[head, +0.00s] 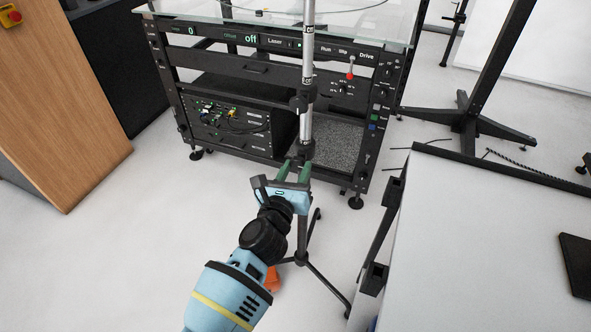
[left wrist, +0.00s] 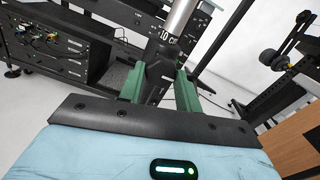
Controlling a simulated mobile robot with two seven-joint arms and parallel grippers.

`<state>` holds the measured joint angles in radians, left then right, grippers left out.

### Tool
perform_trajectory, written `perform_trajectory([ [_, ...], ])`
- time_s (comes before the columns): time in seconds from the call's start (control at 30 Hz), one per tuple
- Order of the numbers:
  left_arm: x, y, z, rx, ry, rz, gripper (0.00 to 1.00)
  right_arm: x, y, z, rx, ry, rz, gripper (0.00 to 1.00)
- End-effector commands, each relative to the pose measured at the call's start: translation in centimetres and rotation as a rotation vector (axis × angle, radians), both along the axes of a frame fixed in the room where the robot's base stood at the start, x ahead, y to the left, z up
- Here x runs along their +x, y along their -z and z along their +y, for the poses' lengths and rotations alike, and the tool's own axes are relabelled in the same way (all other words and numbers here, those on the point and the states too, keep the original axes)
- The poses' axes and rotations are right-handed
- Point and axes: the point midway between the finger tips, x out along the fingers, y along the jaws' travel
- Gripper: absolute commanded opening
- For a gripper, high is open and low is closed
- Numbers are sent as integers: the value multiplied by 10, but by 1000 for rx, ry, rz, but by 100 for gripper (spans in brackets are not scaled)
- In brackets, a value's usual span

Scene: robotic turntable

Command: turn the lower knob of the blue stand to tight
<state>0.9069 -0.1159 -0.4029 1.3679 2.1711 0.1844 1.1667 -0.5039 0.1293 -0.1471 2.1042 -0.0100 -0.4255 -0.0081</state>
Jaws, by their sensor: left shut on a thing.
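A tripod stand with a silver pole (head: 308,62) and black legs (head: 328,284) stands in front of the black rack; I see no blue on it. An upper black collar (head: 302,100) sits on the pole. My left gripper (head: 296,168) reaches the lower black fitting of the stand (head: 303,149). In the left wrist view, the green fingers of my left gripper (left wrist: 158,88) lie on both sides of this black lower knob area (left wrist: 157,72), shut on it. The knob's exact shape and turn are hidden between the fingers. My right gripper is out of view.
The black rack (head: 262,68) with panels and a glass top is close behind the stand. A white table (head: 490,235) stands at the right, a wooden cabinet (head: 62,95) at the left. Another black stand (head: 467,125) is at the back right. Floor at lower left is clear.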

Motion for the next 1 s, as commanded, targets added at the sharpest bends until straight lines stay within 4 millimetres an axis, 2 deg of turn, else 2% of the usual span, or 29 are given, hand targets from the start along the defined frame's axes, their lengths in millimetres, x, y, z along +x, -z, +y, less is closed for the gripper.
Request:
perform_trajectory([
  [0.27, 0, 0, 0, 16, 1, -5, 11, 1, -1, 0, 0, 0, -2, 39],
  [0.47, 0, -1, 0, 92, 1, -24, 11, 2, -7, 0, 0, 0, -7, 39],
  [1.0, 0, -1, 1, 546, 1, -148, 11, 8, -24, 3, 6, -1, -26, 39],
])
